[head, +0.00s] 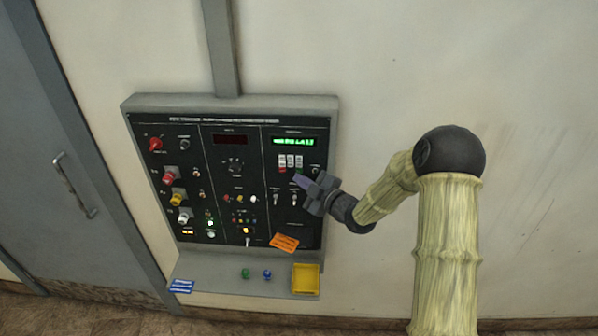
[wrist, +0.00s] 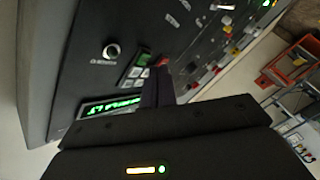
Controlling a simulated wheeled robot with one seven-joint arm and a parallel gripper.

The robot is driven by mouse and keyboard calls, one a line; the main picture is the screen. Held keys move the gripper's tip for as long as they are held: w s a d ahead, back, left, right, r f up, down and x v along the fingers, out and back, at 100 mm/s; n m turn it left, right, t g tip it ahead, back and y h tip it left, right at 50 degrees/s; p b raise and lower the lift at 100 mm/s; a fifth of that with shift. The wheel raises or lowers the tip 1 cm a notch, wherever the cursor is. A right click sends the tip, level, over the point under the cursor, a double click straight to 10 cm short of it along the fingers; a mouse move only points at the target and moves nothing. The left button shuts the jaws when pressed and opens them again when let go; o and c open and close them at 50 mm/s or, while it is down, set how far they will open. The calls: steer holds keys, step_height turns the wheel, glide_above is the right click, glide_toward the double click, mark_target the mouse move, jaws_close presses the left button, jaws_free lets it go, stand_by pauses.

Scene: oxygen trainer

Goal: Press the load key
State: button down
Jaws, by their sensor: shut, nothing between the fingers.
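The control panel (head: 262,200) is dark and hangs on the wall. A small group of pale keys (head: 290,160) sits under its lit green display (head: 293,141), with a red key (head: 282,170) below. In the wrist view a green key (wrist: 143,57) and a red key (wrist: 161,60) show beside the pale keys (wrist: 132,77). Their labels are too small to read, so I cannot tell which is the load key. My gripper (head: 299,178) is shut and empty, its tips close to the lower keys. In the wrist view the fingers (wrist: 158,88) partly hide the panel near the red key; contact is unclear.
Several switches, knobs and lamps cover the panel's left and middle. An orange tag (head: 285,243) hangs low on it. A grey door stands left.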

steer(key=shift+w+f, duration=0.1)
steer(key=shift+w, duration=0.05)
stand_by(0.4)
steer(key=shift+w+b, duration=0.3)
steer(key=shift+b, duration=0.15)
steer(key=shift+w, duration=0.3)
stand_by(0.5)
steer(key=shift+s+b, duration=0.1)
steer(key=shift+b, duration=0.25)
steer(key=shift+s+b, duration=0.5)
steer(key=shift+s, duration=0.15)
steer(key=s+b, duration=0.2)
steer(key=s, duration=0.3)
steer(key=shift+a+b, duration=0.1)
steer(key=shift+b, duration=0.3)
